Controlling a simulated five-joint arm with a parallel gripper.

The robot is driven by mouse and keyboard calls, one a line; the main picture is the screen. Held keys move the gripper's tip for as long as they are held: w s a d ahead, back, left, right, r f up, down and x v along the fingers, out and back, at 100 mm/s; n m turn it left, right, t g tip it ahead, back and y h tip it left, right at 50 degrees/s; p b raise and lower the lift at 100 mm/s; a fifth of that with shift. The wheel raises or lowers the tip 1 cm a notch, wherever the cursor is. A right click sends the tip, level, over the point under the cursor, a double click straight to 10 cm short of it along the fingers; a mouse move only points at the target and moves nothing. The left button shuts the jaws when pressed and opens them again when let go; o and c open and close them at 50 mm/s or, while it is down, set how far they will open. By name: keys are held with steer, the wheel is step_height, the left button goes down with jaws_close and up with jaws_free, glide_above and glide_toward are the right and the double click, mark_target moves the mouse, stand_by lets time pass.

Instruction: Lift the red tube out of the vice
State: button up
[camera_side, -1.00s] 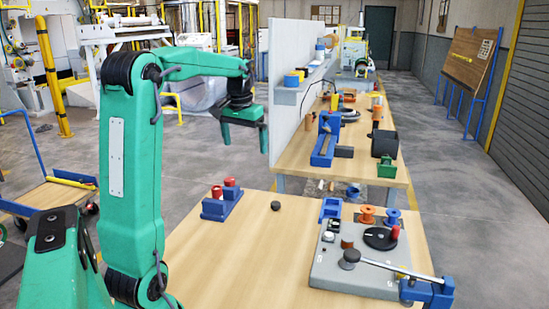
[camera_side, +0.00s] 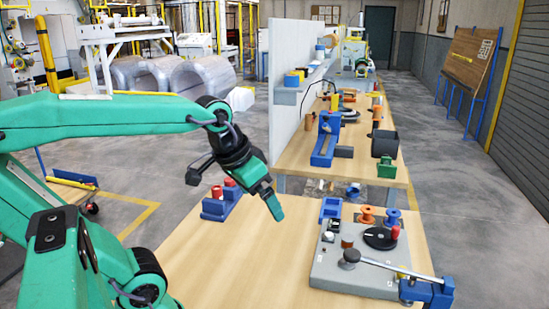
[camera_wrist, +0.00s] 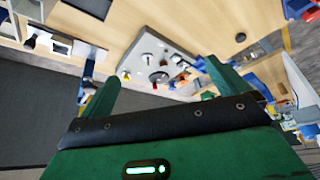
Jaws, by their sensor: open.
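A blue block (camera_side: 212,209) on the left of the near table holds two short red pieces, a front red piece (camera_side: 217,192) and one behind it. It also shows in the wrist view (camera_wrist: 293,7) at the upper right. Another small red cylinder (camera_side: 395,233) stands at the edge of the black disc on the grey board. A blue clamp-like part (camera_side: 428,292) sits at the board's front right corner. I cannot tell which of these is the vice. My gripper (camera_side: 272,203) is open and empty, in the air right of the blue block; its fingers (camera_wrist: 162,72) are apart.
The grey board (camera_side: 335,265) carries a black disc (camera_side: 378,239) and a lever. Orange (camera_side: 366,214) and blue (camera_side: 391,217) spools stand at its back edge. A grey panel (camera_side: 290,90) rises behind.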

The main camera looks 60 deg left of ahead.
steer(key=shift+m+t+h, duration=0.3)
steer(key=shift+m, duration=0.2)
steer(key=s+d+f, duration=0.2)
steer(key=s+d, duration=0.1)
steer(key=shift+f, duration=0.15)
steer(key=c, duration=0.9)
steer(key=shift+a, duration=0.1)
